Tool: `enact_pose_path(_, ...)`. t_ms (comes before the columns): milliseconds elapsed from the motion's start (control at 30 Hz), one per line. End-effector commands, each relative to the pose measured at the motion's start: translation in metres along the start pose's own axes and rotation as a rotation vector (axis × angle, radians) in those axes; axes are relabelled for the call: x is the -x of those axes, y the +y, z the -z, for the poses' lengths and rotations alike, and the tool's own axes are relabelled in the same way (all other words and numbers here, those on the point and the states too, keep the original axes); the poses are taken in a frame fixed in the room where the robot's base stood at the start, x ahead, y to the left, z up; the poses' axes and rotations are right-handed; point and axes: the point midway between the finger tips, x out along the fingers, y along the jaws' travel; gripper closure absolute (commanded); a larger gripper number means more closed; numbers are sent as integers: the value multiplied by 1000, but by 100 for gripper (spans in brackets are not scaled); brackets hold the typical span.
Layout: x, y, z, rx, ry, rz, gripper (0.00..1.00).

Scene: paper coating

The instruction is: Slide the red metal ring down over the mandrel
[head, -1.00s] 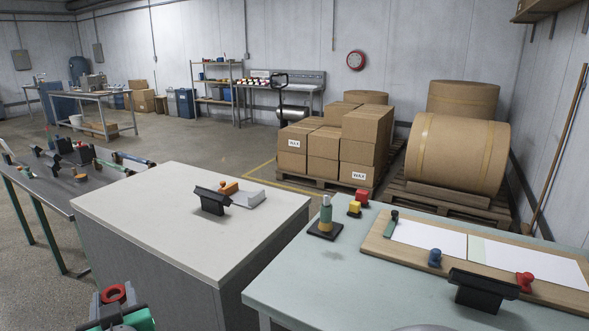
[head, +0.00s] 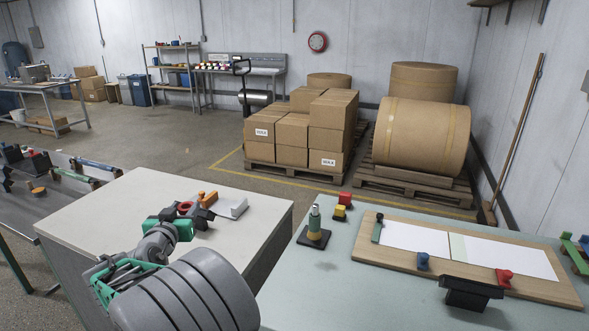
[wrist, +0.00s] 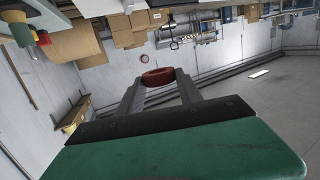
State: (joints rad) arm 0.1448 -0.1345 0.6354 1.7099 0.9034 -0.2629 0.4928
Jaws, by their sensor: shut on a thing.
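The red metal ring (head: 184,208) is held between the fingertips of my gripper (head: 190,211), above the white-topped cabinet in the head view. In the wrist view the ring (wrist: 157,77) sits between the two finger ends of the gripper (wrist: 160,84). The mandrel (head: 314,222) stands upright on a dark square base on the pale green table, to the right of my gripper and well apart from it. It has a yellowish lower band and a grey-green upper part. No ring of this red shows on it. My forearm hides part of the cabinet top.
Yellow and red blocks (head: 345,200) stand just behind the mandrel. A wooden board (head: 365,250) with white sheets lies to its right, with a black stand (head: 468,290) in front. An orange-and-grey item (head: 232,207) is close beside my gripper on the cabinet (head: 120,205).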

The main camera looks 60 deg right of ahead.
Motion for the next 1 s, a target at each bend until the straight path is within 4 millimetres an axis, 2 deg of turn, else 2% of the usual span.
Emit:
enact_pose_path(33, -25, 28, 13, -7, -3, -70, 98)
enact_pose_path(167, -79, 99, 22, -32, -3, -223, 98)
enact_pose_path(200, -93, 123, 23, -38, -3, -267, 98)
enact_pose_path(267, -112, 159, 25, -49, -3, -333, 98)
enact_pose_path(400, -144, 246, 23, -71, -3, -476, 98)
enact_pose_path(533, -157, 312, 17, -86, -3, -576, 98)
enact_pose_path(600, -160, 335, 14, -92, -3, -609, 98)
enact_pose_path(700, -162, 353, 12, -97, -1, -635, 98)
enact_pose_path(1000, -163, 357, 10, -98, -1, -640, 98)
